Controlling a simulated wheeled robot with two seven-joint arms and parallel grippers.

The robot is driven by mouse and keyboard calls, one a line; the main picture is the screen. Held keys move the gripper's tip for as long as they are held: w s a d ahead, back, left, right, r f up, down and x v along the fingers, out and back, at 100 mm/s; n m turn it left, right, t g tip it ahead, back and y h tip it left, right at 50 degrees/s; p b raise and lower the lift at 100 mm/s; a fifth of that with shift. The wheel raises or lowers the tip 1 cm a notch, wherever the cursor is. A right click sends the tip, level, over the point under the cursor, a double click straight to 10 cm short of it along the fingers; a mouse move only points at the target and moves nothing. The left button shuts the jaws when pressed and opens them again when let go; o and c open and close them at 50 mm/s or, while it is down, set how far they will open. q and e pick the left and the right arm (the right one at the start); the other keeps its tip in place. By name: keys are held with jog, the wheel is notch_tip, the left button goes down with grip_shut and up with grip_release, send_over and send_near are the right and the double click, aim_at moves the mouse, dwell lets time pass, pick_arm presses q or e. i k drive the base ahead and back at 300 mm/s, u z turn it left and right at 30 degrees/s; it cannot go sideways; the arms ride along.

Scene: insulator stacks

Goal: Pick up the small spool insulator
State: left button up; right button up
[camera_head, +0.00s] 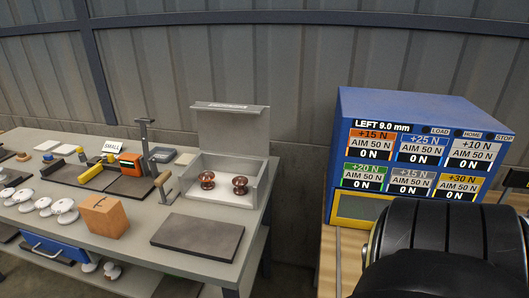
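Two brown, shiny, spool-shaped pieces stand in an open grey box on the table: a left one (207,180) and a right one (240,186). They look close in size, and I cannot tell which is the small spool insulator. Several white rounded pieces, including one nearest the wooden block (66,212), stand in a row at the table's left front; they may also be insulators. A sign reading SMALL (111,146) stands behind a fixture with yellow and orange parts (130,162). Neither gripper shows; a black ribbed part fills the lower right corner.
The grey box (262,190) has its lid raised at the back. A dark flat plate (198,236) lies before it, beside a wooden block (103,216). A lever with a wooden handle (162,184) stands left of the box. A blue display unit (345,130) stands at right.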

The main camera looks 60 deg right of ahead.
aim_at(240, 182)
jog(key=z, duration=1.15)
jog(key=i, duration=0.1)
jog(key=u, duration=0.1)
